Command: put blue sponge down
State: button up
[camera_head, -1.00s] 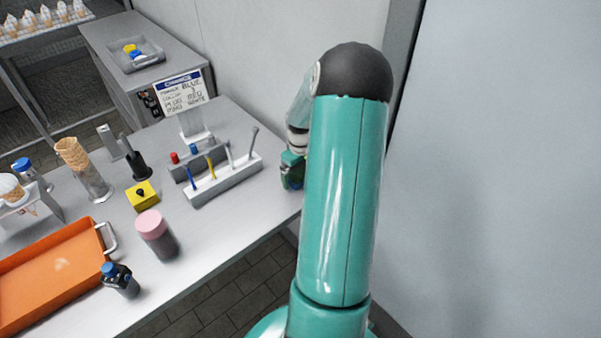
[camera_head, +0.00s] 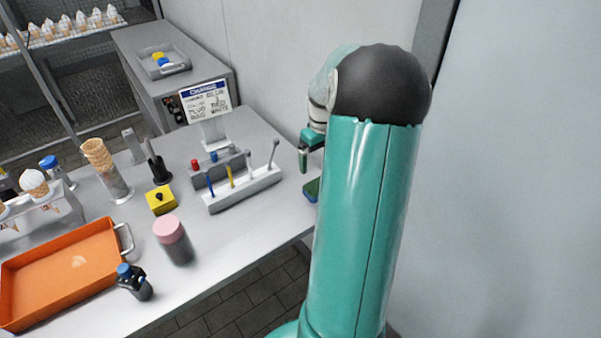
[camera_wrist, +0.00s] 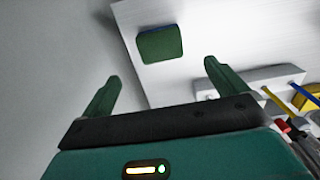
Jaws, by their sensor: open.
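The sponge (camera_head: 312,189) lies on the right edge of the table, blue along one side and green on the face. In the wrist view the sponge (camera_wrist: 160,44) lies flat on the white tabletop, close to its edge, beyond my fingertips. My gripper (camera_wrist: 162,70) is open and empty, with its two green fingers spread apart and a gap between them and the sponge. In the head view my gripper (camera_head: 304,160) is above the sponge, partly hidden by my arm.
A white holder (camera_head: 245,190) with colored tools stands left of the sponge. A sign (camera_head: 207,103), a yellow block (camera_head: 161,199), a pink-lidded jar (camera_head: 173,240), a blue-capped bottle (camera_head: 134,283) and an orange tray (camera_head: 62,268) are on the table (camera_head: 215,280).

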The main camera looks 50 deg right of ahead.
jog(key=w+a+r+t+h, duration=0.1)
jog(key=a+r, duration=0.3)
jog(key=a, duration=0.4)
jog(key=w+a+r+n, duration=0.1)
jog(key=a+r, duration=0.3)
jog(key=a, duration=0.3)
jog(key=w+a+r+t+h, duration=0.1)
jog(key=a+r, duration=0.4)
jog(key=a, duration=0.3)
jog(key=s+a+r+t+y, duration=0.1)
jog(key=s+a, duration=0.4)
jog(key=a, duration=0.4)
jog(key=s+a+r+n+t+y, duration=0.1)
jog(key=s+a+t, duration=0.1)
jog(key=s+a, duration=0.3)
jog(key=a, duration=0.4)
jog(key=shift+s+a+r+n+t, duration=0.2)
jog(key=shift+s+r+n+t, duration=0.05)
jog(key=shift+s+n+t, duration=0.05)
